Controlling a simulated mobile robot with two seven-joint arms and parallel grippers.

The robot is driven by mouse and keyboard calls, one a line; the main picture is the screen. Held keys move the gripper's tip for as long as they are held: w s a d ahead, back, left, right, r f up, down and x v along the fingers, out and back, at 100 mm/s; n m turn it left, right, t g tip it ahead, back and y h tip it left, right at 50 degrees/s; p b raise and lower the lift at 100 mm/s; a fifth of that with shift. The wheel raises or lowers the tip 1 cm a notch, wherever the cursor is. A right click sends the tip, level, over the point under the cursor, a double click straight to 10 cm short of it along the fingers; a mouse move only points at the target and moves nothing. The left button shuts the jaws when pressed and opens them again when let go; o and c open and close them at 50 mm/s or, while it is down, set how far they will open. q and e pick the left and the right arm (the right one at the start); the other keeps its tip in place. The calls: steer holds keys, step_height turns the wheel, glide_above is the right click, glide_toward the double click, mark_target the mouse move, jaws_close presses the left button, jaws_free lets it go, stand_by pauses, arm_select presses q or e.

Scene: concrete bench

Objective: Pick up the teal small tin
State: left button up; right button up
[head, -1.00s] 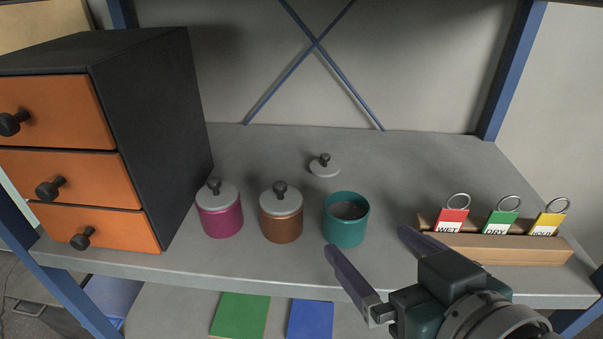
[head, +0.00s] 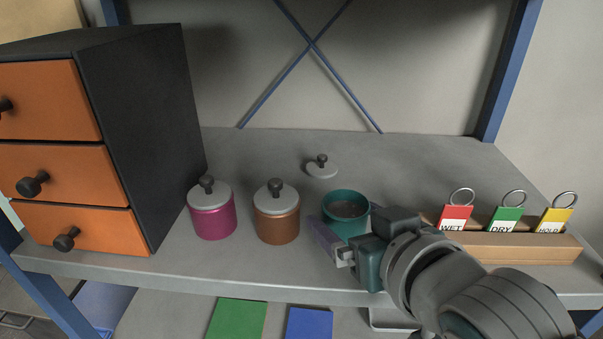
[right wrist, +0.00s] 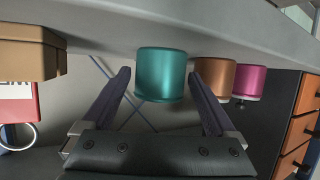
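The teal small tin (head: 346,205) stands open, without a lid, on the grey shelf (head: 250,140). In the right wrist view the teal tin (right wrist: 162,75) sits between the two spread fingers of my right gripper (right wrist: 160,95), with a gap on each side. In the head view the right gripper (head: 345,232) is at the tin's near side; one finger shows at the tin's left, and the other is mostly hidden. A grey lid (head: 322,167) with a dark knob lies behind the tin. My left gripper is out of view.
A brown tin (head: 277,217) and a magenta tin (head: 212,215), both lidded, stand left of the teal one. A black cabinet with orange drawers (head: 70,170) is at far left. A wooden holder (head: 520,247) with red, green and yellow tags is at right.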

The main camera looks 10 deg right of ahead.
steer(key=c, duration=1.3)
